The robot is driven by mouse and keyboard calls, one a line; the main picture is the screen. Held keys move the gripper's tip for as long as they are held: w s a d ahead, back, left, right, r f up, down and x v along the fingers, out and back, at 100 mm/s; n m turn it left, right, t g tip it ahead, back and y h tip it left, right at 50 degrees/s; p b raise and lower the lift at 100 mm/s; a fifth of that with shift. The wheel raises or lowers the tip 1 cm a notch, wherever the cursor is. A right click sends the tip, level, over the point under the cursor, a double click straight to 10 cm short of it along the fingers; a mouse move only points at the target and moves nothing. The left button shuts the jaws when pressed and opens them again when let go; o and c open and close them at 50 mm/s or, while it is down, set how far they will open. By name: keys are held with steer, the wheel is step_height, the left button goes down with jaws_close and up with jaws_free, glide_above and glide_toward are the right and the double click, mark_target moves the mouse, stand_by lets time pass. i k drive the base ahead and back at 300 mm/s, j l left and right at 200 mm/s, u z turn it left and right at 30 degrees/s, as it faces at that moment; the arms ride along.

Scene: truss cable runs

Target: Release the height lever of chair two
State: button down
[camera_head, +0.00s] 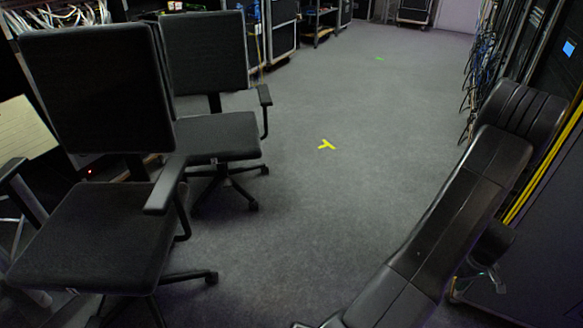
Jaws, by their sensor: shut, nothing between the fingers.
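Two black office chairs with armrests stand at the left. The nearer chair (95,235) is cut off at the lower left, and the farther chair (215,135) stands behind it. No label shows which is chair two. A small pale mark (213,160) shows at the front edge of the farther seat, and another (71,291) under the nearer seat. I cannot make out either as a height lever. My dark arm rises at the right and folds back down. My gripper (496,282) shows small and dim below it, shut and empty, well away from both chairs.
Grey carpet is open between the chairs and my arm, with a yellow tape mark (326,145) and a green one (379,58). Racks with hanging blue cables (482,75) line the right. Cases (283,35) stand at the back left. Yellow cables (540,170) run beside my arm.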

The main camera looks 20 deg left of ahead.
mark_target(227, 181)
steer(key=i+j, duration=0.35)
steer(key=i, duration=0.15)
steer(key=i+j, duration=0.3)
steer(key=i, duration=0.25)
steer(key=i+j, duration=0.35)
steer(key=i, duration=0.15)
steer(key=i+u, duration=0.2)
steer(key=u, duration=3)
steer(key=i+j, duration=0.05)
steer(key=j, duration=0.05)
